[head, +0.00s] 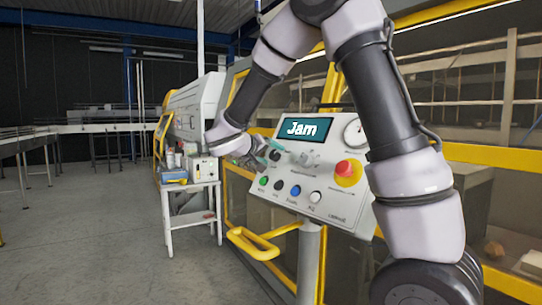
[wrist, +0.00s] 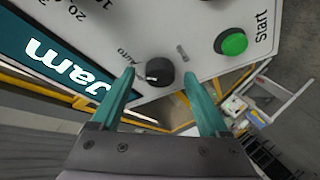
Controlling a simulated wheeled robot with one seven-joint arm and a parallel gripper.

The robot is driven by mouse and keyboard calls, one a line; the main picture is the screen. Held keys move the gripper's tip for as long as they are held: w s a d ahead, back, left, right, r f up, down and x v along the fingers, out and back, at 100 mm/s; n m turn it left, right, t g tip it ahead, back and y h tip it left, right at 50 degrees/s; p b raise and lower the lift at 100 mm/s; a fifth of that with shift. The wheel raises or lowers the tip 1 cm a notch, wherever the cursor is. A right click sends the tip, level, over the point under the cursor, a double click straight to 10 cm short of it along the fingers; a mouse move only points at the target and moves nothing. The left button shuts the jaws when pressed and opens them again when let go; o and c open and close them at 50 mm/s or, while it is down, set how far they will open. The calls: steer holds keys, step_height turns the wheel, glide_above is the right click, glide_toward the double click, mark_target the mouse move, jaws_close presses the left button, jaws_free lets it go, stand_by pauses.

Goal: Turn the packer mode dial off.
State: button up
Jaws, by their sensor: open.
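The mode dial (wrist: 157,72) is a round black knob on the pale control panel, with "Auto" printed beside it on its left in the wrist view. A small light mark shows on the knob's left part; its exact pointing is hard to read. My gripper (wrist: 160,79) is open, with one teal finger on each side of the dial; I cannot tell whether either touches it. In the head view my gripper (head: 268,155) is at the panel's left edge, and the dial shows small and dark between the fingers.
The panel (head: 340,215) carries a "Jam" display (head: 307,129), a gauge (head: 355,133), a red stop button (head: 348,169), a grey knob (head: 310,158) and several buttons. The green Start button (wrist: 231,42) is close to the right finger. A small white table (head: 190,187) stands left.

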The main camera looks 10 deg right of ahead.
steer(key=shift+w+d, duration=0.15)
steer(key=shift+c, duration=0.3)
jaws_close()
